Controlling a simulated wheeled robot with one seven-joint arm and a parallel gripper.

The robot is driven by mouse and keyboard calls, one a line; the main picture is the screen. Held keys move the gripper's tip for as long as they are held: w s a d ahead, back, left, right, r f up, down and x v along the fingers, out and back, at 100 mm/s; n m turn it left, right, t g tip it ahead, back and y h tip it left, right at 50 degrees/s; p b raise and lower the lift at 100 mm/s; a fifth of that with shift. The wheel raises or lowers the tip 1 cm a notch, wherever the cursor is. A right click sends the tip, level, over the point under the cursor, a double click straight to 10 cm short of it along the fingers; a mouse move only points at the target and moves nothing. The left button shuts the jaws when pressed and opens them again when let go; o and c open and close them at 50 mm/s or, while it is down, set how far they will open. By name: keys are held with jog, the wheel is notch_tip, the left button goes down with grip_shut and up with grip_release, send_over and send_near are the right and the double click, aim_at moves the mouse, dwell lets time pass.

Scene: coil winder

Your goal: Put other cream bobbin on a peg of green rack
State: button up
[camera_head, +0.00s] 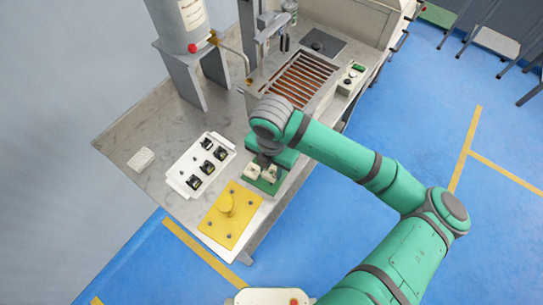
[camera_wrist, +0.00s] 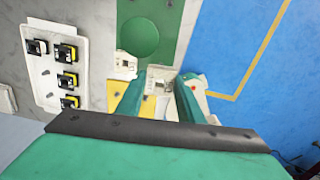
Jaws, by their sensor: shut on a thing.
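My gripper (camera_wrist: 160,82) points down over the rack and is shut on the other cream bobbin (camera_wrist: 160,76), which also shows in the head view (camera_head: 271,173). The held bobbin is at the rack's right side. I cannot tell whether it touches a peg, as the pegs are hidden.
A white tray (camera_head: 181,184) with several black and yellow parts stands at the left. A yellow plate (camera_head: 239,228) with an upright post is at the front. A small pale block (camera_head: 141,159) lies far left. The winder's slatted bed (camera_head: 301,76) is behind.

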jog(key=shift+f, duration=2.5)
jog(key=shift+f, duration=0.35)
jog(key=shift+d+f, duration=0.1)
jog(key=shift+f, duration=0.25)
jog(key=shift+f, duration=0.4)
jog(key=o, duration=1.2)
jog(key=shift+c, duration=0.2)
notch_tip(320, 180, up, 11)
